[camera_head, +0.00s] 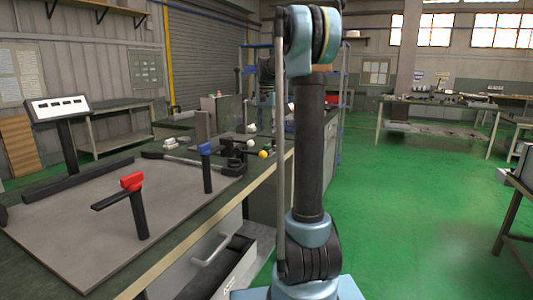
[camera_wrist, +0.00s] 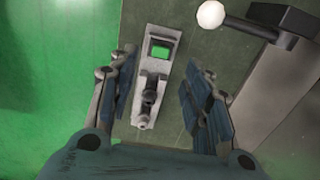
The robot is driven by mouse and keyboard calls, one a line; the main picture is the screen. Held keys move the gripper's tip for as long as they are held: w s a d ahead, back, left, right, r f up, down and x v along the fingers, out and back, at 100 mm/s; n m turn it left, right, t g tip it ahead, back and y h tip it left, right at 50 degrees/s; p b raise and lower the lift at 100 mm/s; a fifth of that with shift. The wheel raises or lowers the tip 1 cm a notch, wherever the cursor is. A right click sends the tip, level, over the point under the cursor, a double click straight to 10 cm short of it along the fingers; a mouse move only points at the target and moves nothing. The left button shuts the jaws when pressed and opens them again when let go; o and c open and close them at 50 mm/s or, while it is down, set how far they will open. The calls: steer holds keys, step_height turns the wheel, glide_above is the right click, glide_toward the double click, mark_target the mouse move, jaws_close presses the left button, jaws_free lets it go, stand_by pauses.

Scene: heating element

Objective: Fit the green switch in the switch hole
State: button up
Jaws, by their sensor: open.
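In the wrist view, a green rectangular piece (camera_wrist: 161,49), which looks like the green switch, shows at the upper end of a narrow light-grey plate (camera_wrist: 144,117). Dark parts stand on the plate below the green piece. I cannot tell whether the green piece is seated in a hole or only lies there; no empty switch hole is clear. My gripper (camera_wrist: 160,68) is open, with one finger on each side of the plate and nothing held. In the head view my gripper and the green piece cannot be made out.
A white ball knob (camera_wrist: 211,14) on a dark rod, with a dark block and grey bar (camera_wrist: 282,75), stands close to the right finger. The workbench edge drops to green floor (camera_wrist: 55,60) at left. Red-topped (camera_head: 132,182) and blue-topped (camera_head: 206,150) levers stand on the bench.

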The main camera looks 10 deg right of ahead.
mark_target(266, 149)
steer(key=shift+f, duration=3.85)
steer(key=c, duration=0.9)
